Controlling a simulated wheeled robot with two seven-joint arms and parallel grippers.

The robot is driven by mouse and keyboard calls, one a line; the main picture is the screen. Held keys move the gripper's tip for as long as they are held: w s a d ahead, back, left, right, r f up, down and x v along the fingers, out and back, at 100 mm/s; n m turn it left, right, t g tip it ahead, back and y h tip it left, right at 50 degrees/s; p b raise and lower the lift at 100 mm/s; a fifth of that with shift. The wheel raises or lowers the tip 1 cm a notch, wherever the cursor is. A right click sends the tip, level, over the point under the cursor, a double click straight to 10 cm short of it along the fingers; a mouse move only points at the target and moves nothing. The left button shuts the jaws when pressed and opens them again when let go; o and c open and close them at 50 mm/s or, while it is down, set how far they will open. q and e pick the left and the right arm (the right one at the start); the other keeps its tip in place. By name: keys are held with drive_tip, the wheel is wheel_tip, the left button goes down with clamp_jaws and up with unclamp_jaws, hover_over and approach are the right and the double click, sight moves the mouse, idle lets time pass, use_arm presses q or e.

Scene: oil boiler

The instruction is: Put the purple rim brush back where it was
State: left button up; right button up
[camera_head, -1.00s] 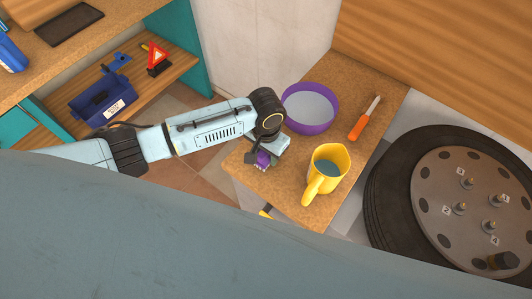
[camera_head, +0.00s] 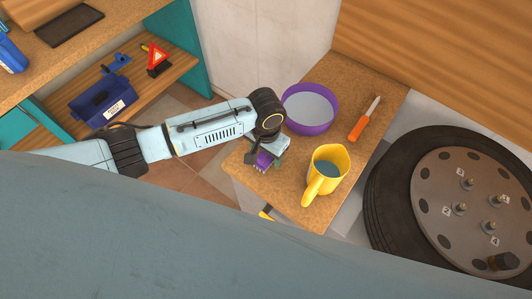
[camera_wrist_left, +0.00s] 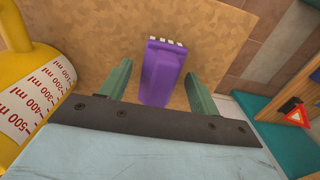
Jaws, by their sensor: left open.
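The purple rim brush (camera_head: 264,160) is on the wooden bench top, near its left front edge. In the left wrist view the purple brush (camera_wrist_left: 161,73) stands between two green fingers, with white bristles showing at its far end. My left gripper (camera_head: 267,164) is over it, and the wrist view shows the gripper (camera_wrist_left: 160,88) open with a gap on each side of the brush. The lower part of the brush is partly hidden by the gripper in the head view. My right gripper is not in view.
A yellow measuring jug (camera_head: 326,172) stands close to the right of my left gripper. A wheel (camera_head: 450,200) lies to the right.

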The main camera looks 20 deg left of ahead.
use_arm(q)
wheel_tip(320, 180, up, 12)
drive_tip(key=shift+f+p, duration=0.25)
drive_tip(key=shift+p, duration=0.55)
